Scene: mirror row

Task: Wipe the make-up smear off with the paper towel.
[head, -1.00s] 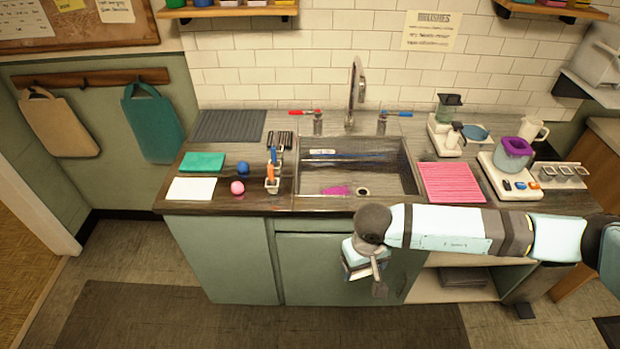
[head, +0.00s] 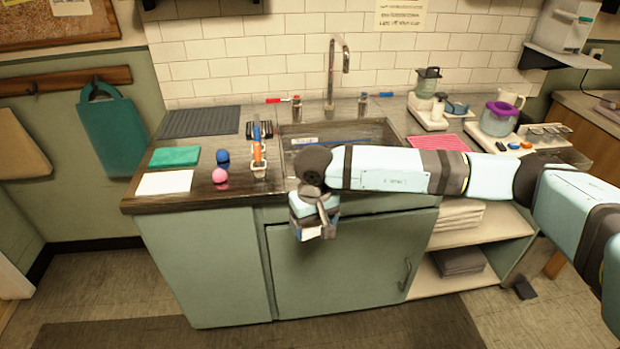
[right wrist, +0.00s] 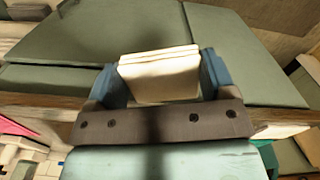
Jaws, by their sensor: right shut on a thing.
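My right gripper (head: 312,228) hangs low in front of the sink cabinet, below the counter's front edge. In the right wrist view its two blue fingers are shut on a folded cream paper towel (right wrist: 160,76). The towel's pale edge also shows in the head view (head: 311,233). The dark sink (head: 365,130) is behind my right arm, which covers much of its basin. No make-up smear can be made out now; a magenta patch in the basin showed in the earlier head frame, and that area is hidden now. My left gripper is out of view.
A pink ball (head: 219,175), a blue ball (head: 223,156), a white sheet (head: 165,182) and a green cloth (head: 174,156) lie left of the sink, near a holder with brushes (head: 259,160). A tall faucet (head: 331,75) stands behind it. A pink mat (head: 437,142) lies right.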

